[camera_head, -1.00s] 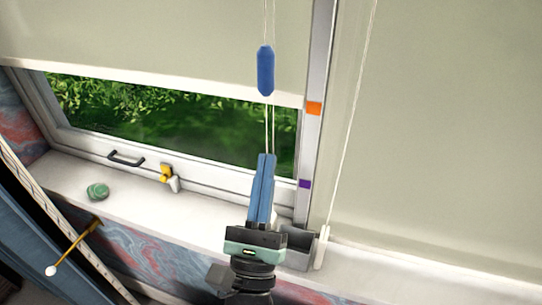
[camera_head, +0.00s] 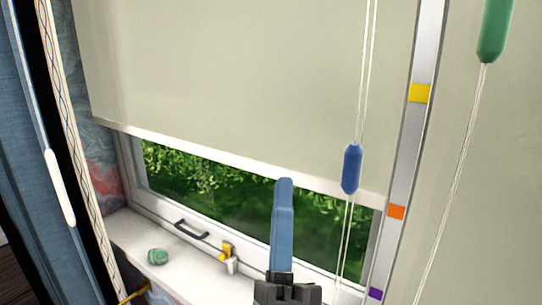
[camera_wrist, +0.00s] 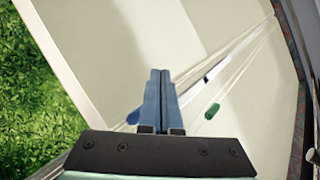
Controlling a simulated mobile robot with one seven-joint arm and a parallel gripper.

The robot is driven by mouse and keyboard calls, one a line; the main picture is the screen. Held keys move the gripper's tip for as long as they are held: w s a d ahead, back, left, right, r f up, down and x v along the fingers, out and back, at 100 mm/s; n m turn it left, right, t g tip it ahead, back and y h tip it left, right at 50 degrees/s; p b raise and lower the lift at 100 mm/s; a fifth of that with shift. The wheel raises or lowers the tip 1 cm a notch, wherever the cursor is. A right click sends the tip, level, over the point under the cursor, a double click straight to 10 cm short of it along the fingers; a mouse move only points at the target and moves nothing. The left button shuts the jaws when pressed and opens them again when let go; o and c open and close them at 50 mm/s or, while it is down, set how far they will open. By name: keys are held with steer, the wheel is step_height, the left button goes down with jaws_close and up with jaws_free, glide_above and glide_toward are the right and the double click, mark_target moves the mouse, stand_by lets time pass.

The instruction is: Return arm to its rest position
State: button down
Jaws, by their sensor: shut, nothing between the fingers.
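My gripper (camera_head: 284,184) has blue fingers that are pressed together, with nothing between them. In the head view it points upward in front of the window, left of the blue cord weight (camera_head: 352,168), and appears apart from it. In the wrist view the closed fingers (camera_wrist: 160,74) point towards the pale blind, with a green cord weight (camera_wrist: 212,111) to their right. The rest of my arm is mostly below the head view's frame.
A pale blind (camera_head: 240,80) hangs partly down over the window. Cords run beside a post with yellow (camera_head: 419,93), orange (camera_head: 396,212) and purple (camera_head: 376,293) marks. A green weight (camera_head: 495,30) hangs at upper right. A green stone (camera_head: 158,256) lies on the sill (camera_head: 135,238).

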steer(key=s+r+n+y, duration=0.1)
steer(key=s+r+n, duration=0.2)
steer(key=r+n, duration=0.6)
steer(key=s+a+r+n+y, duration=0.1)
steer(key=s+r+n, duration=0.3)
steer(key=r+n, duration=0.6)
steer(key=n, duration=0.3)
steer(key=shift+s+a+t, duration=0.25)
steer(key=shift+t, duration=0.05)
